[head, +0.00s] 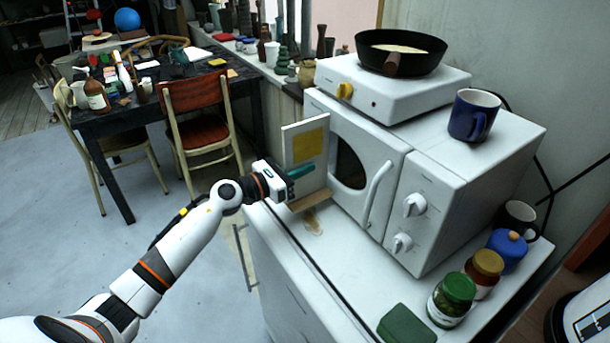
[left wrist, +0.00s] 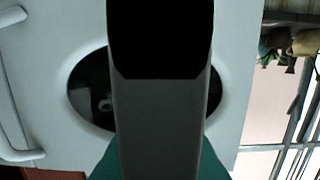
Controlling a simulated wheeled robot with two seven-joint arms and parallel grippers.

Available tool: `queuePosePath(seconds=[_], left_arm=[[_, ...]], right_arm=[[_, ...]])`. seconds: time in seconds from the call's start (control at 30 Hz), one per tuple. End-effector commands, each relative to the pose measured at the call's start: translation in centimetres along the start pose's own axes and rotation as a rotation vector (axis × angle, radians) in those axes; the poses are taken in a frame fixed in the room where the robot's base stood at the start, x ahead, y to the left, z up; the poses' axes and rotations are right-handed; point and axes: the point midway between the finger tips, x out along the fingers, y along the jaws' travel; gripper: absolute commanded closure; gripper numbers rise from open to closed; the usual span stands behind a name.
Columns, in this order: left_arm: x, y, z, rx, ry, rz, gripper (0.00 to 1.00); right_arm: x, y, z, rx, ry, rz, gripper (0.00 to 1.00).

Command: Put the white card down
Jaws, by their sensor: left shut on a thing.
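The white card (head: 291,138) stands upright in front of the microwave door in the head view, with a yellow square on its face and a brown strip along its bottom edge. My left gripper (head: 300,171) has its teal fingers at the card and is shut on it. I cannot tell whether the card's bottom edge touches the counter. In the left wrist view, teal fingertips show at the bottom on both sides of a dark upright bar; I cannot tell what that bar is. My right gripper is not in view.
The white microwave (head: 440,190) stands on the white counter (head: 350,292), bearing a hotplate (head: 405,92) with a pan (head: 425,55) and a blue mug (head: 473,116). Lidded jars (head: 453,298) stand at the right. A brown stain (head: 312,222) marks the counter. Its front strip is mostly clear.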

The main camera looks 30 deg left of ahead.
Motion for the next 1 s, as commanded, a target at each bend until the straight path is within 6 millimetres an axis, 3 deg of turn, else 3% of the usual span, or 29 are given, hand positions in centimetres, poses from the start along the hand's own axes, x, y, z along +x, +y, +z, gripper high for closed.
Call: queuePosePath(seconds=[0.07, 0.1, 0.3, 0.7, 0.73, 0.87, 1.0], left_arm=[[1.0, 0.1, -0.2, -0.002, 0.004, 0.002, 1.0], [0.8, 0.1, 1.1, -0.006, 0.0, 0.001, 1.0], [0.7, 0.0, 3.3, -0.003, 0.002, 0.0, 1.0], [0.7, 0.0, 3.9, 0.0, 0.002, 0.001, 1.0], [0.7, 0.1, 3.9, 0.0, 0.001, 0.001, 0.89], [0.7, 0.1, 3.8, 0.0, 0.001, 0.001, 0.69], [0.7, 0.1, 3.8, 0.0, 0.001, 0.001, 0.69]], right_arm=[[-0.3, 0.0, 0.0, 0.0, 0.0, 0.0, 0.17], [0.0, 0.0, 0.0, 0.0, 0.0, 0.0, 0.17], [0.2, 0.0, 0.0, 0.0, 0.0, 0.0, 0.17], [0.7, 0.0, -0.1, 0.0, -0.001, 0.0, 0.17], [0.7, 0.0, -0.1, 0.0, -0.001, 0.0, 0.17], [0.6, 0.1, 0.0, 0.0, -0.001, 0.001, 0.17], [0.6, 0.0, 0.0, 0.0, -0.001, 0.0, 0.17]])
